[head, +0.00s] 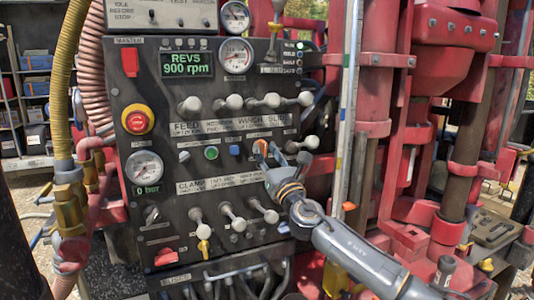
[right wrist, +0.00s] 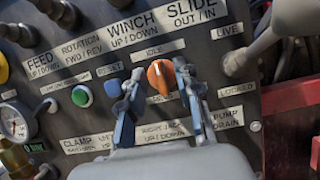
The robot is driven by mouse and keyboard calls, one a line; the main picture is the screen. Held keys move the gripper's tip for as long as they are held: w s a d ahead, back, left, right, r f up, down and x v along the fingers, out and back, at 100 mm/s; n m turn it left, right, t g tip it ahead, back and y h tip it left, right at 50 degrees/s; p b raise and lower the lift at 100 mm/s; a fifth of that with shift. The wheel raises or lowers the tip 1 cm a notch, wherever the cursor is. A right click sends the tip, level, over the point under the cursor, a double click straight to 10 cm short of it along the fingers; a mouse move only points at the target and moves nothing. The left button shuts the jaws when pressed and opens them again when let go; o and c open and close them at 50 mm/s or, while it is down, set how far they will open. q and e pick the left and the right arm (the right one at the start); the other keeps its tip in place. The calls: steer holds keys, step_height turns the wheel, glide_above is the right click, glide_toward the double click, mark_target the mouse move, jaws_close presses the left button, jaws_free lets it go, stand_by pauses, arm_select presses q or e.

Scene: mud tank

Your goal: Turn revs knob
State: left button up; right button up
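The orange revs knob (right wrist: 160,77) is on the dark control panel (head: 165,110), below the label IDLE in the right wrist view. The panel's display (head: 187,64) reads REVS 900 rpm. My right gripper (right wrist: 158,74) is open, with one finger on each side of the knob. Gaps show between the fingers and the knob in the right wrist view; the depth is hard to tell. My left gripper is not in view.
A blue button (right wrist: 113,88) and a green button (right wrist: 82,96) are left of the knob. A grey-knobbed lever (right wrist: 240,60) is close to its right. Several levers line the panel above and below. A red emergency stop (head: 138,119) is at the left, beside a yellow hose (head: 62,80).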

jaws_close()
steer(key=shift+m, duration=0.5)
steer(key=m+h, duration=0.3)
steer(key=m, duration=0.2)
steer(key=shift+a+p, duration=0.1)
steer(key=shift+p, duration=0.2)
steer(key=shift+m+h, duration=0.7)
steer(key=shift+m, duration=0.75)
steer(key=shift+m+h, duration=0.7)
steer(key=shift+m, duration=1.05)
jaws_free()
steer(key=shift+s, duration=0.15)
